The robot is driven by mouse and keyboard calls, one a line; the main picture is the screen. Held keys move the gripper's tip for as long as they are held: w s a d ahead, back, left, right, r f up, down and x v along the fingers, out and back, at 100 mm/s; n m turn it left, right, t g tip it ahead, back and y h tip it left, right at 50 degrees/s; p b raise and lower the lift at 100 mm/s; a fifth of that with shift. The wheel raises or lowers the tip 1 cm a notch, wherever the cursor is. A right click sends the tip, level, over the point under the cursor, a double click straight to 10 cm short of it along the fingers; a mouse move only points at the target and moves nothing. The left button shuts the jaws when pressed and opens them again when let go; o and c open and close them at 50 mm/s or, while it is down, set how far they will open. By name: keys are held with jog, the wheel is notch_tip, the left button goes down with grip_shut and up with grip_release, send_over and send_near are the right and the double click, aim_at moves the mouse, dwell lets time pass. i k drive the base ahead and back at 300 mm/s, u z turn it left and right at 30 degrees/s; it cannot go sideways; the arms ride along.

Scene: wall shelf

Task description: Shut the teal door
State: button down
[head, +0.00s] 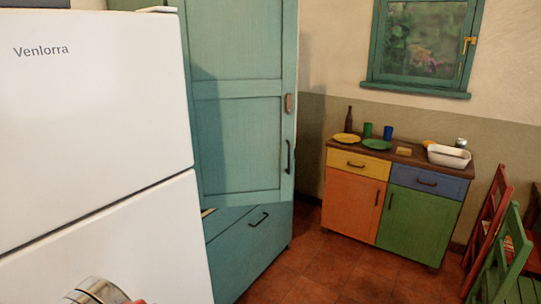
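The teal door (238,130) is a tall panelled door on a teal cabinet, left of the middle in the head view. A dark bar handle (289,157) is near its right edge. The door stands ajar: its bottom edge runs at an angle to the drawer front (248,245) below, and a small gap shows at the lower left of the door. The white fridge hides the left side of the door and the cabinet, so the hinge side is not clear. My gripper's fingers do not show in this view.
A white fridge (95,120) fills the left. A low coloured cabinet (352,200) with plates and cups stands against the back wall. Red and green chairs (505,255) are at the lower right. The tiled floor (330,275) between is clear.

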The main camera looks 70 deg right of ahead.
aim_at(240, 56)
jog(key=u, duration=0.4)
jog(key=k, duration=1.4)
jog(key=z, duration=1.55)
jog(key=i, duration=0.8)
